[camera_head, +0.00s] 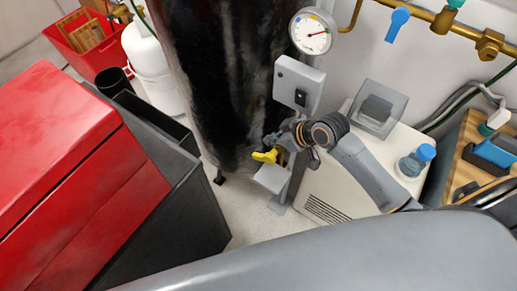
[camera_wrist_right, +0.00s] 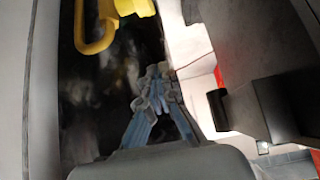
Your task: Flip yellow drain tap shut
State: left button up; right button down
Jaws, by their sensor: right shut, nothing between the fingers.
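The yellow drain tap (camera_head: 266,156) sits low on the front of the dark, scuffed tank (camera_head: 215,75). In the right wrist view, the yellow tap (camera_wrist_right: 95,40) is at the upper left, with a curved, hook-like handle cut off by the top edge. My right gripper (camera_head: 276,143) is beside the tap in the head view and partly overlaps the area around it. In the wrist view its fingers (camera_wrist_right: 157,82) are together and empty, below and right of the tap, with a visible gap in the picture. My left gripper is not in view.
A grey box with a black switch (camera_head: 300,85) is just above my right gripper. A pressure gauge (camera_head: 312,32) and a blue-handled valve (camera_head: 397,22) are higher up. A red and black cabinet (camera_head: 60,150) stands at left. A white unit (camera_head: 330,205) with a bottle (camera_head: 415,162) is at right.

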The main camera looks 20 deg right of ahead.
send_over(259, 155)
jog(key=w+a, duration=0.1)
jog(key=f, duration=0.7)
jog(key=shift+w, duration=0.2)
jog(key=f, duration=0.2)
jog(key=s+f, duration=0.1)
jog(key=shift+d, duration=0.4)
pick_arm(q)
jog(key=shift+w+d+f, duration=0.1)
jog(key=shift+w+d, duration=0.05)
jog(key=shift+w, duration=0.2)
pick_arm(e)
jog(key=shift+s+d+f, duration=0.2)
jog(key=shift+f, duration=0.25)
jog(key=shift+r+p, duration=0.1)
jog(key=shift+p, duration=0.2)
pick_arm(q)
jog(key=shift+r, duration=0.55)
pick_arm(e)
jog(key=shift+g, duration=0.3)
pick_arm(q)
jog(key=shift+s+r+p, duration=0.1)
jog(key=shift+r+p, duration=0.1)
jog(key=shift+p, duration=0.15)
pick_arm(e)
jog(key=shift+h, duration=0.3)
